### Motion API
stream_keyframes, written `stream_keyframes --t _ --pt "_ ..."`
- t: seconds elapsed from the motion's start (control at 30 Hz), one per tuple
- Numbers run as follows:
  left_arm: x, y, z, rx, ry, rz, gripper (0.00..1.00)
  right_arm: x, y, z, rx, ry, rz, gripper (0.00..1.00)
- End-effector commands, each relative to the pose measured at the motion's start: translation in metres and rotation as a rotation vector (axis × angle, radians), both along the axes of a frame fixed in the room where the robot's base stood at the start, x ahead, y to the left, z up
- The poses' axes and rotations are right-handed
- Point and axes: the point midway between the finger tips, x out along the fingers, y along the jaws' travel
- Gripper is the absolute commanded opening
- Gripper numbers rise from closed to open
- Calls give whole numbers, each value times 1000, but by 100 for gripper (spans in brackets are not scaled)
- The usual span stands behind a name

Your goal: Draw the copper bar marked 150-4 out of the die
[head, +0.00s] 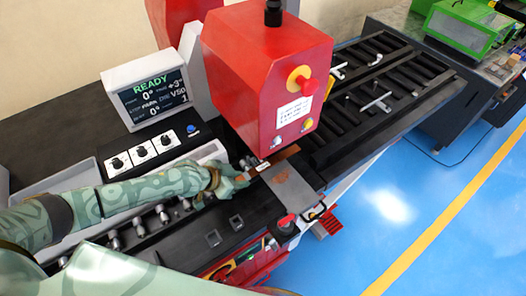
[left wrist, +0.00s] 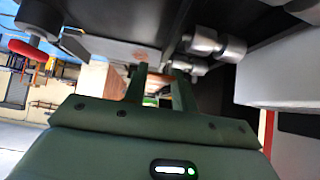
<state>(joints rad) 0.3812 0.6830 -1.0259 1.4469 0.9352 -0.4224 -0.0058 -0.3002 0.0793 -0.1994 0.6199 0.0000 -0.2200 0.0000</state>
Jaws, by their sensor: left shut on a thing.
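The copper bar (head: 285,154) is a flat brown strip at the foot of the red press head (head: 262,65) in the head view. A small white label shows on it, too small to read. Its far end runs under the head, where the die is hidden. My left gripper (head: 243,180) is shut on the bar's near left end. In the left wrist view, its two dark fingers (left wrist: 158,92) reach forward, with the stretch between them hard to make out. My right gripper is not in view.
A grey plate (head: 293,190) lies just right of the bar. Metal rollers or pegs (head: 163,213) line the bed beside my left arm. A screen (head: 150,95) reads READY. A slotted black table (head: 375,85) lies beyond the head. Blue floor (head: 400,200) is clear on the right.

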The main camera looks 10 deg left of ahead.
Motion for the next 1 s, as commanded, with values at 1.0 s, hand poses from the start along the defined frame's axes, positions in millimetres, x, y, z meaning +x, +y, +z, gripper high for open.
stream_keyframes --t 1.0 --pt "-65 -74 3 -5 0 1 0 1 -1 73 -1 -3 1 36"
